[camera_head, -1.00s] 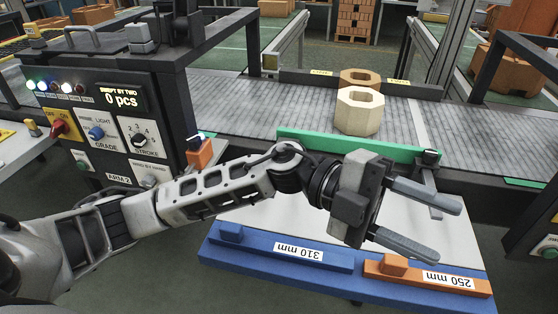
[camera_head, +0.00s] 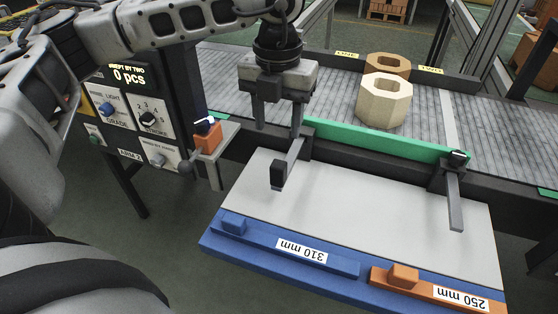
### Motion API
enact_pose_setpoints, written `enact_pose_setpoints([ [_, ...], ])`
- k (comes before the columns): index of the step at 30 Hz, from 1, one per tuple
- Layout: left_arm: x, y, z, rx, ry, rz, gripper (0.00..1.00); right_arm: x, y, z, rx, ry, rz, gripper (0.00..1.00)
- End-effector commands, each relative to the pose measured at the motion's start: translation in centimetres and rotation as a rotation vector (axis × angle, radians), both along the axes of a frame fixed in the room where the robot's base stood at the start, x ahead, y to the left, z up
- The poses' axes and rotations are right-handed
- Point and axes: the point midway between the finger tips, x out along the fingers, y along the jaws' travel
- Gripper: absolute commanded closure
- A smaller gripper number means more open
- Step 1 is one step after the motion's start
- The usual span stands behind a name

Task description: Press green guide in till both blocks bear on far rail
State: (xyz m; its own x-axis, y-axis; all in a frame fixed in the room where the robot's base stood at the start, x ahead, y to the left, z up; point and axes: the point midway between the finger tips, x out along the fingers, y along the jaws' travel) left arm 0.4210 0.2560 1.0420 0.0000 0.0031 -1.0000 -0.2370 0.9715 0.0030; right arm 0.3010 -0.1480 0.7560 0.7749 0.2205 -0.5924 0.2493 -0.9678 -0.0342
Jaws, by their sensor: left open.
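The green guide (camera_head: 385,140) lies along the near side of the belt, with dark rods reaching towards me. The pale block (camera_head: 383,102) stands upright on the belt beyond the guide, with a small gap between them. The brown block (camera_head: 388,65) stands behind the pale one and is partly hidden. The dark far rail (camera_head: 455,78), with yellow labels, runs behind the blocks; I cannot tell whether the brown block touches it. My left gripper (camera_head: 277,125) is open, pointing down over the guide's left end and left rod, with no visible grip on it. My right gripper is not in view.
A white plate (camera_head: 370,205) lies in front of the belt. A blue tray (camera_head: 225,248) at its near edge holds blue 310 mm and orange 250 mm pieces (camera_head: 430,285). A control panel (camera_head: 140,120) reading 0 pcs stands at left, with an orange box (camera_head: 207,138) beside it.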

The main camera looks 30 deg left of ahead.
Motion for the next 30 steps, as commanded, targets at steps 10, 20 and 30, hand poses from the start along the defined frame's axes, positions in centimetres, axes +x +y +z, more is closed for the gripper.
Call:
enact_pose_setpoints([
  [10,-0.1,0.0,-7.4,-0.001,0.004,-0.002,0.51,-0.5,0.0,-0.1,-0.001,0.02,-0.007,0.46],
  [20,0.0,-0.1,-10.8,-0.003,0.0,-0.002,0.51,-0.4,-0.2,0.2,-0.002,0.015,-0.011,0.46],
  [30,0.0,-0.1,-10.9,-0.003,0.0,-0.003,0.65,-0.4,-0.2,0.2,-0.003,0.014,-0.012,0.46],
])
